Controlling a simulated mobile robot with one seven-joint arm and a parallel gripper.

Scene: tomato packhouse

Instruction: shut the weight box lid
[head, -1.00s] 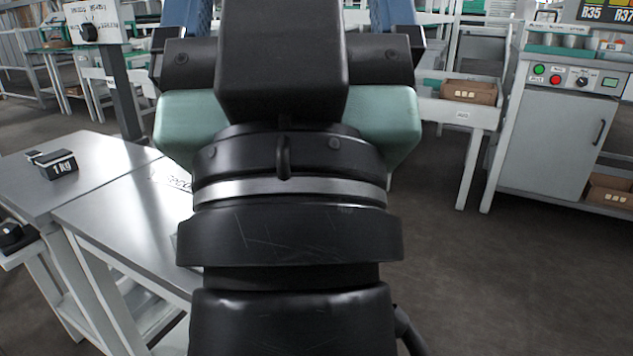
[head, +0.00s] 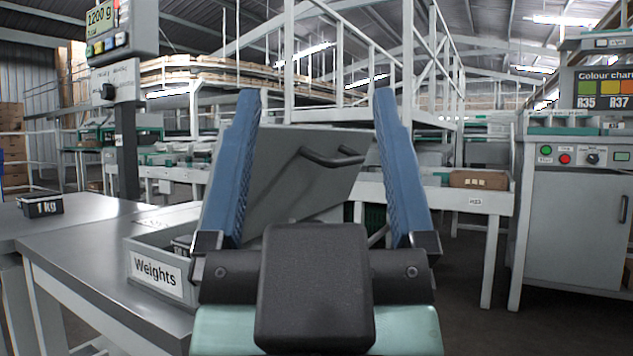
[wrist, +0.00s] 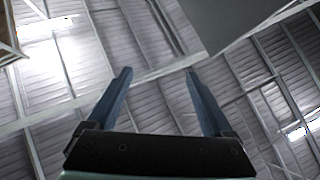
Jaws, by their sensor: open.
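The weight box (head: 155,271), a grey box labelled "Weights", stands on the metal table at the lower left of the head view. Its grey lid (head: 291,180) is raised and tilted, with a dark bar handle (head: 330,157) near its upper right. A dark weight (head: 183,243) shows partly inside the box. My gripper (head: 315,100) is open and empty, its blue fingers pointing up on either side of the lid in the picture. I cannot tell whether they touch it. In the wrist view, the open fingers (wrist: 160,75) point at the roof, and a grey panel, likely the lid (wrist: 225,18), shows at top right.
A 1 kg weight (head: 40,205) sits on the table (head: 85,222) at the left. A scale display (head: 110,30) on a post stands behind. A grey cabinet (head: 575,215) is at the right, with open floor before it.

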